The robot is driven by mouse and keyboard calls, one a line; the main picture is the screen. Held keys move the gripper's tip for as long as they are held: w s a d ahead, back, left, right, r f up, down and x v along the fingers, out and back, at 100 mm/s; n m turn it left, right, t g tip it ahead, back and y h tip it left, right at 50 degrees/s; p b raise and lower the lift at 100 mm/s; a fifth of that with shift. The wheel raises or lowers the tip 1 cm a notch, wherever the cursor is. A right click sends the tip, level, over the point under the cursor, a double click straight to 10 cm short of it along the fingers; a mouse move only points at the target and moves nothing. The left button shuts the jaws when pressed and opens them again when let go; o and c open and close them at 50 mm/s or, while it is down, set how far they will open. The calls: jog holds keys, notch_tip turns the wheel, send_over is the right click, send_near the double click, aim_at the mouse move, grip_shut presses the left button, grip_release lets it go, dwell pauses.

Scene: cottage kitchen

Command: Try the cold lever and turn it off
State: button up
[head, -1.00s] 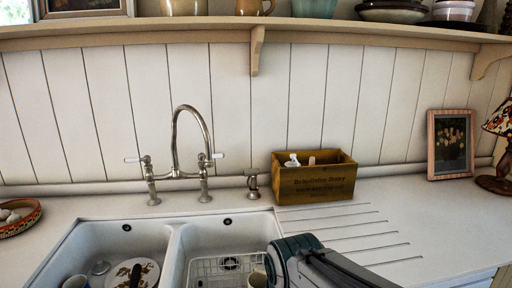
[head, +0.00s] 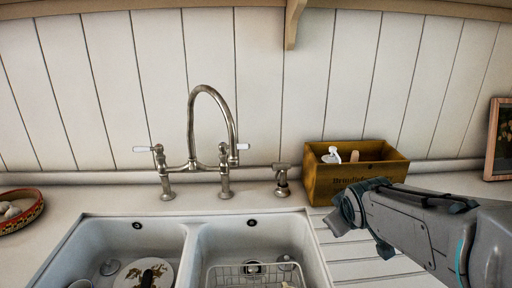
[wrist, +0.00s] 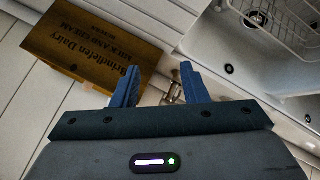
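A bridge tap (head: 192,165) with a tall curved spout stands behind the double sink. It has a white-tipped left lever (head: 143,149) and a white-tipped right lever (head: 242,147); no hot or cold mark is readable. No water stream shows below the spout. My gripper (wrist: 158,78) is open and empty in the wrist view, with two blue fingers apart. In the head view my gripper is right of the tap, in front of the wooden box, and its fingers are not clear. A small metal fitting (wrist: 175,90) shows beyond the fingers in the wrist view.
The wooden box (head: 324,181) with bottles stands right of the tap; it also shows in the wrist view (wrist: 92,48). A metal side fitting (head: 282,182) stands between tap and box. The sink (head: 215,240) holds a wire rack (head: 240,270) and dishes. A patterned bowl (head: 30,218) is left.

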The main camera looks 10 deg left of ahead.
jog(key=w+a+r+n+t+y, duration=0.35)
jog(key=w+a+n, duration=0.35)
jog(key=w+a, duration=0.35)
jog(key=n+y+b, duration=0.1)
jog(key=n+y, duration=0.5)
jog(key=n, duration=0.3)
send_near(243, 148)
jog(key=shift+t, duration=0.35)
jog(key=p+x, duration=0.3)
jog(key=x, duration=1)
jog(key=shift+s+a+f, duration=0.1)
jog(key=shift+s+a, duration=0.1)
jog(key=shift+c, duration=0.3)
grip_shut()
jog(key=shift+d+f+m, duration=0.1)
jog(key=shift+m, duration=0.2)
